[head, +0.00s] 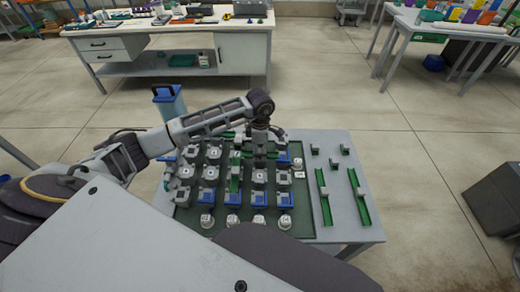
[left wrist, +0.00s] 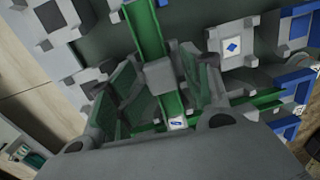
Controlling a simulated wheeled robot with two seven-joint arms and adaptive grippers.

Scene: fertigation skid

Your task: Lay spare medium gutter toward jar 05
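My left gripper (head: 261,158) points down over the dark green board (head: 302,226) of grey and blue blocks. In the left wrist view its green-padded fingers (left wrist: 163,95) stand apart on either side of a green gutter (left wrist: 147,32) with a grey middle block (left wrist: 161,76); gaps show beside the block. A green gutter (head: 235,183) lies lengthwise among the blocks. Two loose green gutters, one (head: 325,201) left of the other (head: 360,203), lie on the table's right side. Small white jars (head: 285,222) stand along the board's near edge; their numbers are unreadable. My right gripper is out of view.
Small grey-and-green pieces (head: 333,163) sit behind the loose gutters on the grey table (head: 345,232). Closely packed blocks (head: 209,172) surround the gripper. A workbench (head: 165,65) stands beyond open floor.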

